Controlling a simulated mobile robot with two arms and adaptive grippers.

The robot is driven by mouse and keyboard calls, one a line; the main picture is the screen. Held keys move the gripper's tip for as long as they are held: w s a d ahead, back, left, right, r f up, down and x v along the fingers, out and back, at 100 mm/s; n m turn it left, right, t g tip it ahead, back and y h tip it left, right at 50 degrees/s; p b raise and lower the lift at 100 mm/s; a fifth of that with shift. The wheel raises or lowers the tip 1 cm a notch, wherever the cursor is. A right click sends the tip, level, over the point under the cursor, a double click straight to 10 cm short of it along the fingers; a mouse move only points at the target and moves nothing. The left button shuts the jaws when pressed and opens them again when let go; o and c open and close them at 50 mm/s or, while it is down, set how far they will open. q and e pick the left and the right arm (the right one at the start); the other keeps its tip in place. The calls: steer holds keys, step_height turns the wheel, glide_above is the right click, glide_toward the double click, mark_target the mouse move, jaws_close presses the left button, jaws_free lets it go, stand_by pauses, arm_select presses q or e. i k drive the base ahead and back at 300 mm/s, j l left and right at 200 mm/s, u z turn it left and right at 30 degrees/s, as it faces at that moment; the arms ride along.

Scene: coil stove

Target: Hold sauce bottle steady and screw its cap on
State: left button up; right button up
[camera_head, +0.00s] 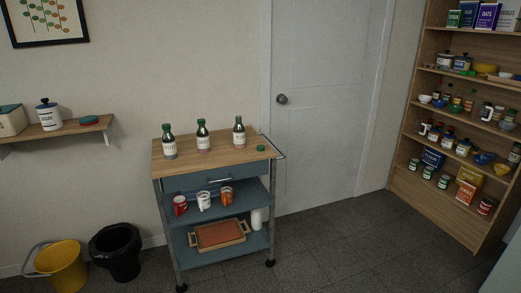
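Three sauce bottles with pale labels stand upright in a row on the wooden top (222,158) of a blue cart. They are the left bottle (169,145), the middle bottle (203,140) and the right bottle (239,135). All three look greenish at the top; at this size I cannot tell which are capped. A small round green thing, which looks like a loose cap (261,148), lies on the cart top at the right, near the handle and apart from the bottles. Neither of my grippers shows in the head view.
A yellow bucket (62,268) and black bin (116,252) stand left. A stocked wooden shelf (406,160) stands right. The floor (355,245) between cart and shelf is clear.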

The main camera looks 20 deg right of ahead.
mark_target(239, 129)
steer(key=i+l+u, duration=0.25)
steer(key=i+l, duration=0.25)
steer(key=l, duration=0.15)
steer(key=i+l+u, duration=0.3)
steer(key=l, duration=0.4)
steer(key=i+l+u, duration=0.1)
steer(key=i+l, duration=0.2)
steer(key=i+l+u, duration=0.15)
steer(key=l, duration=0.35)
steer(key=i+l+u, duration=0.1)
steer(key=l, duration=0.3)
steer(key=i+l+u, duration=0.15)
steer(key=l, duration=0.3)
